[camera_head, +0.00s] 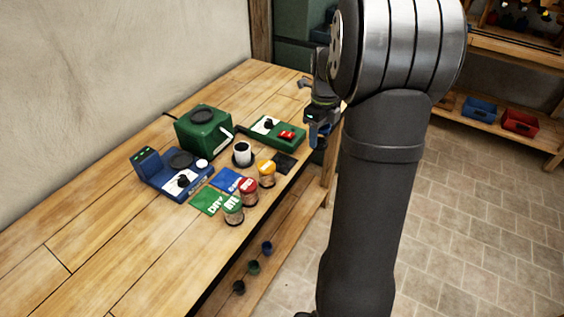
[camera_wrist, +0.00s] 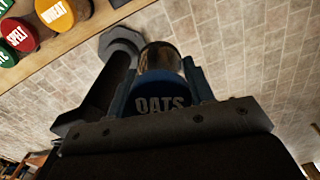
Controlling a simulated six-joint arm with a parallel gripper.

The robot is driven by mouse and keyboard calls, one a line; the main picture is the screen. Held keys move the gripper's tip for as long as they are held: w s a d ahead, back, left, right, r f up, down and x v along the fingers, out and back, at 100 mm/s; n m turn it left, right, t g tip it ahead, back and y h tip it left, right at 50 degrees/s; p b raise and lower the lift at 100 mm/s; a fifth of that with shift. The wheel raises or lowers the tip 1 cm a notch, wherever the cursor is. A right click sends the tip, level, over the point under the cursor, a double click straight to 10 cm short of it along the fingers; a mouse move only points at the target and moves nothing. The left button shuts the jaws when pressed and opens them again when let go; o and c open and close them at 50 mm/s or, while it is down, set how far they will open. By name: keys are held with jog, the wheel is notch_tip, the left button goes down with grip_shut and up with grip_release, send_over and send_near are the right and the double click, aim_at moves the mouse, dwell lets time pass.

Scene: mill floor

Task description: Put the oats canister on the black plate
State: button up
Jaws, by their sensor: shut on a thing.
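My gripper (camera_head: 318,128) hangs beyond the far right edge of the bench, partly hidden by my arm. In the wrist view my gripper (camera_wrist: 160,86) is shut on the oats canister (camera_wrist: 163,104), which has a blue lid lettered OATS and a clear body. I cannot tell from the picture which of these two is the named plate.
Wheat (camera_head: 267,170), spelt (camera_head: 248,191) and a green-lidded canister (camera_head: 233,211) line the front edge. The near-left bench is clear.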

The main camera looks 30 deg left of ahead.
jog(key=shift+s+a+f, duration=0.15)
jog(key=shift+f, duration=0.15)
jog(key=a+f, duration=0.2)
jog(key=a, duration=0.1)
jog(key=s+a+f, duration=0.1)
jog(key=a+f, duration=0.1)
jog(key=a, duration=0.2)
jog(key=a+f, duration=0.2)
jog(key=a, duration=0.2)
jog(key=shift+s+f, duration=0.25)
jog(key=shift+f, duration=0.1)
jog(key=shift+d+f, duration=0.1)
jog(key=shift+f, duration=1.85)
jog(key=shift+f, duration=0.1)
jog(key=o, duration=0.8)
jog(key=shift+o, duration=0.2)
notch_tip(320, 180, up, 12)
